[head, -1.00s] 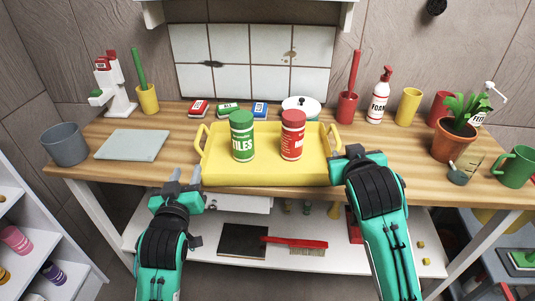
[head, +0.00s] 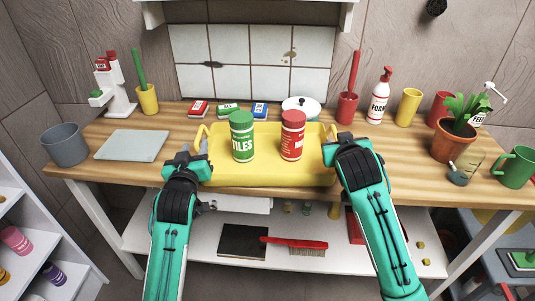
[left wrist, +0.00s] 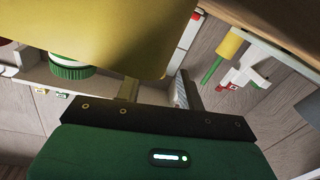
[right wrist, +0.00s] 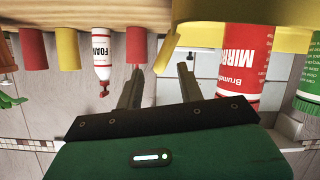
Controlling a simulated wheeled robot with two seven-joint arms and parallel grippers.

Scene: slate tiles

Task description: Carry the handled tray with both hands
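The yellow handled tray (head: 270,175) rests on the wooden bench with a green canister (head: 242,138) and a red canister (head: 292,136) standing upright in it. My left gripper (head: 195,152) is at the tray's left end, close to the left handle (head: 202,134). In the left wrist view its fingers (left wrist: 160,88) are apart, with the tray's yellow side just beyond; I cannot tell whether the handle is between them. My right gripper (head: 336,141) is at the right handle. In the right wrist view its fingers (right wrist: 158,78) are apart, with the yellow handle (right wrist: 166,50) near their tips.
Behind the tray are small boxes (head: 228,109) and a white lidded pot (head: 301,106). A grey cup (head: 66,145) and grey slab (head: 132,145) are left. A red cup (head: 346,108), foam bottle (head: 379,97) and potted plant (head: 453,140) are right.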

